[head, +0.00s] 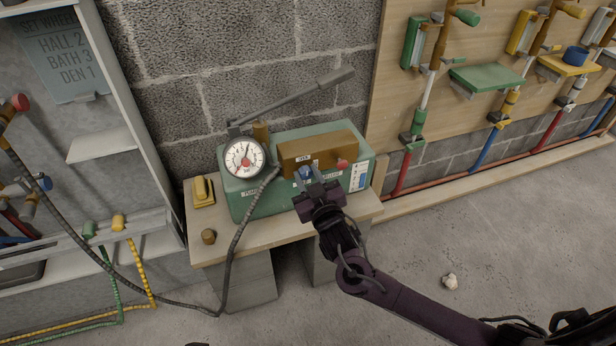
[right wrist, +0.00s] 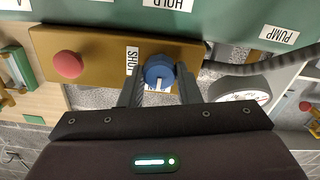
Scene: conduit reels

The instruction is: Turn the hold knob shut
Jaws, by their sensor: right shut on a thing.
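The blue hold knob (head: 305,173) sits on the front of a brass block (head: 320,151) on the green pump box (head: 243,200). My right gripper (head: 317,183) is shut on it, one finger on each side. The right wrist view shows the blue knob (right wrist: 158,70) between the fingers, with a pale mark pointing down in the picture toward a partly hidden label. A SHUT label (right wrist: 132,60) is left of the knob there, and a HOLD label (right wrist: 168,4) is above it. My left gripper is not in view.
A red knob (head: 342,164) is on the same block. A dial gauge (head: 244,158) and dark hose (head: 240,235) stand left of it, with a long pump lever (head: 295,95) behind. The box rests on a wooden bench (head: 205,248). The floor at right is mostly clear.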

